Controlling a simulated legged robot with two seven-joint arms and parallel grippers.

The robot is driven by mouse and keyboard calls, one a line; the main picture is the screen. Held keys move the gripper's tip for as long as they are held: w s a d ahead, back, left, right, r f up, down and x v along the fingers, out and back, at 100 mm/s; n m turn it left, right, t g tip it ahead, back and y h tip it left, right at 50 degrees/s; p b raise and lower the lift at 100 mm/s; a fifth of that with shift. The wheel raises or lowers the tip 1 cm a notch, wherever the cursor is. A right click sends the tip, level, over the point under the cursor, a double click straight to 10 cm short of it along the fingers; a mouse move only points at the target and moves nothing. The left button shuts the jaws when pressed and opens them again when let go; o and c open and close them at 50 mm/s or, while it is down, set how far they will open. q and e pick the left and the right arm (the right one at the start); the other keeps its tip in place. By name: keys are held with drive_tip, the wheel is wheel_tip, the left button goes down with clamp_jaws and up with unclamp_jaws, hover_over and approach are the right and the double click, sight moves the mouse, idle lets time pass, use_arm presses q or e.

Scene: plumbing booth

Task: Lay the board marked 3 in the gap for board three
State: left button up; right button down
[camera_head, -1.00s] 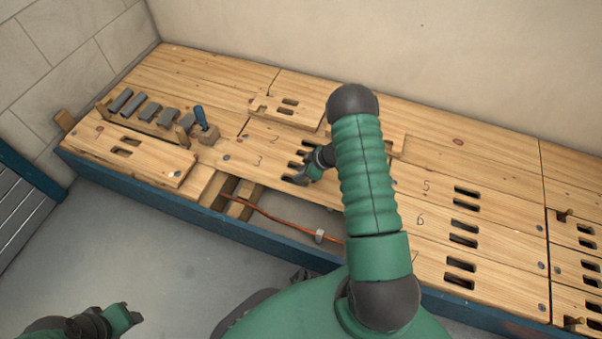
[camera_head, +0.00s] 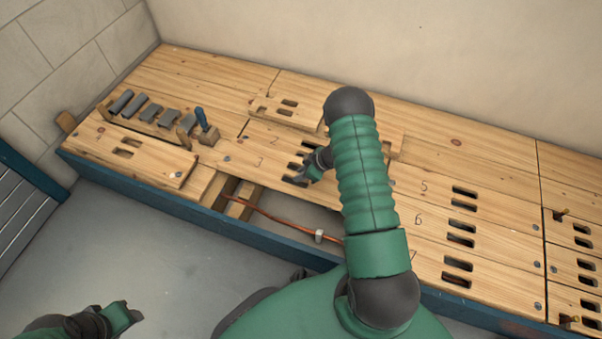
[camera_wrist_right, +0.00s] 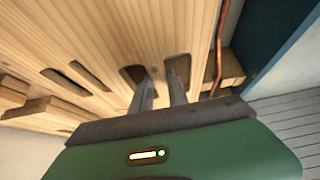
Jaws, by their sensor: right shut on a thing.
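The board marked 3 (camera_head: 245,163) lies lengthwise just in front of the board marked 2 (camera_head: 262,139), with the open gap (camera_head: 297,209) along its front. I cannot tell whether it lies flush or slightly raised. My right gripper (camera_head: 303,178) is at its slots. In the right wrist view the fingers (camera_wrist_right: 160,82) reach into two slots of the pale board (camera_wrist_right: 105,35) and are shut on the wood between them. My arm hides the board's right part. My left gripper (camera_head: 128,318) is at the lower left, away from the bench; its jaws are unclear.
A copper pipe (camera_head: 275,217) runs through the gap over wooden supports. A loose slotted board (camera_head: 285,110) lies at the back. Boards 5 and 6 (camera_head: 440,218) lie at right.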

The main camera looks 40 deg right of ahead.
drive_tip(key=shift+f, duration=0.1)
drive_tip(key=shift+f+b, duration=0.65)
drive_tip(key=shift+f, duration=0.8)
drive_tip(key=shift+f, duration=0.1)
drive_tip(key=shift+p, duration=0.35)
drive_tip(key=shift+f, duration=0.1)
drive_tip(key=c, duration=1.3)
unclamp_jaws()
drive_tip(key=shift+o, duration=0.5)
drive_tip(key=shift+f, duration=0.1)
drive_tip(key=shift+s, duration=0.1)
